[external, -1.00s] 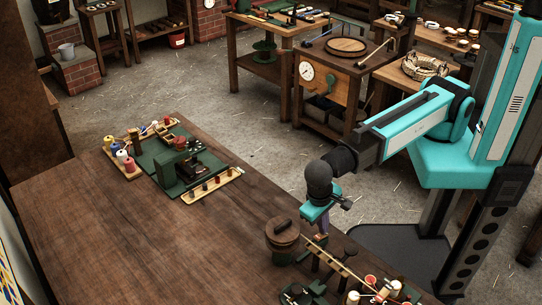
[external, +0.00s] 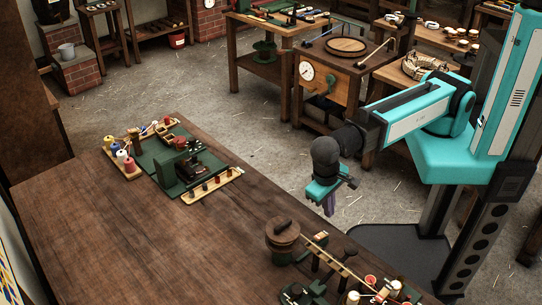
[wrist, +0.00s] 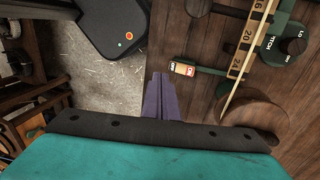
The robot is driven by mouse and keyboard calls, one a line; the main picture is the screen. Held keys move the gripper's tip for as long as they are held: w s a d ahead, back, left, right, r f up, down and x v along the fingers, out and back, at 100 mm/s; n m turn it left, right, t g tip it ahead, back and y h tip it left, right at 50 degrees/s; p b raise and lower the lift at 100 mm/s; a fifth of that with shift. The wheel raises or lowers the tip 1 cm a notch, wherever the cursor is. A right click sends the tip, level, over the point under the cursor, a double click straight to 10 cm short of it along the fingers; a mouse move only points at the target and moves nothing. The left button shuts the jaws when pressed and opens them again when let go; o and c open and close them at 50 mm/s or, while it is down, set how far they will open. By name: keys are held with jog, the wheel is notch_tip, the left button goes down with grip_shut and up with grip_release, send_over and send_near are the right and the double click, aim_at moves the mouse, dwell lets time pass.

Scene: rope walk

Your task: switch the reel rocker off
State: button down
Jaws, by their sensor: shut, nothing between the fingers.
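My gripper (wrist: 158,97) shows as two purple fingers pressed together at the lower middle of the wrist view. In the external view my gripper (external: 329,205) hangs beside the table's right edge, above it and clear of everything. A small rocker switch (wrist: 182,69), with a pale body and orange-red marks, sits on a green mount near the table edge in the wrist view, just up and right of the fingertips. The fingers and the rocker look apart. Which side of the rocker is pressed is too small to tell.
A graduated wooden rule (wrist: 246,45) and a dark dial (wrist: 286,45) marked LO lie right of the rocker. Reels and spools (external: 125,160) stand farther left. The table's middle (external: 170,235) is bare.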

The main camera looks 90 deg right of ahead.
notch_tip(320, 180, up, 7)
jog(key=s+d+b, duration=0.1)
jog(key=shift+b, duration=0.4)
jog(key=shift+s+d, duration=0.1)
jog(key=shift+f, duration=0.1)
dwell(0.6)
jog(key=s+d+f+n+g+b, duration=0.1)
jog(key=d+f+g, duration=0.1)
jog(key=d+f, duration=0.95)
jog(key=s+d+f+g+b, duration=0.1)
jog(key=d+f+g, duration=0.1)
jog(key=d+f, duration=0.9)
jog(key=s+d+f+n+b, duration=0.1)
jog(key=s+f, duration=0.3)
jog(key=f, duration=0.5)
jog(key=s+d+f+n+y+b, duration=0.1)
jog(key=s+d+f+n, duration=0.2)
jog(key=f, duration=0.6)
jog(key=s+d+f+n+b, duration=0.1)
jog(key=s+d+f+n, duration=0.2)
jog(key=f, duration=0.7)
jog(key=shift+s+n+y+b, duration=0.4)
jog(key=shift+s+n, duration=0.2)
jog(key=shift+s, duration=0.6)
